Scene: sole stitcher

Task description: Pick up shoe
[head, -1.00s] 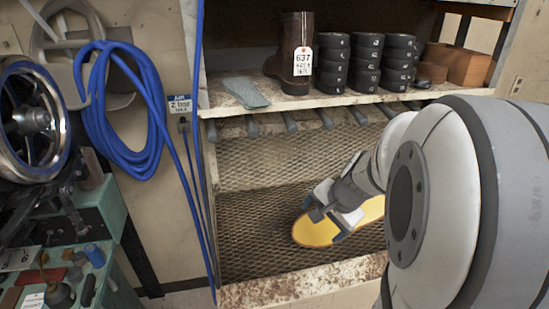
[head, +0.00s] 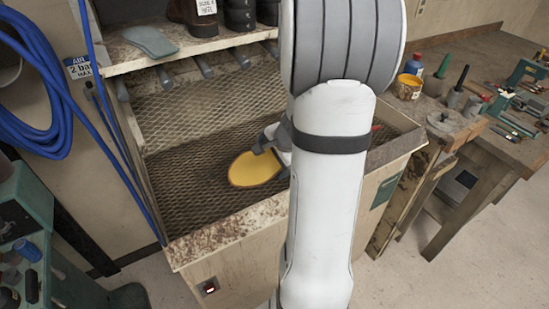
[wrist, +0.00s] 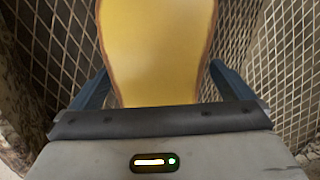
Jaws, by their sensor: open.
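The shoe shows as a yellow sole shape with a brown edge (head: 252,169), lying on the mesh floor of the bench's bin in the head view. In the wrist view the yellow sole (wrist: 157,45) runs up from between my fingers and out of the top of the picture. My gripper (wrist: 159,72) is open, with one blue-grey finger on each side of the sole's near end. I cannot tell whether either finger touches it. In the head view my gripper (head: 272,138) is at the sole's right end, and my arm hides much of it.
The bin (head: 228,227) has a worn front ledge and mesh walls. Above it is a shelf (head: 196,46) with a grey insole (head: 150,41), a brown boot (head: 193,14) and dark stacked pieces. Blue hose (head: 45,95) hangs at left. A wooden workbench (head: 455,50) with tools stands right.

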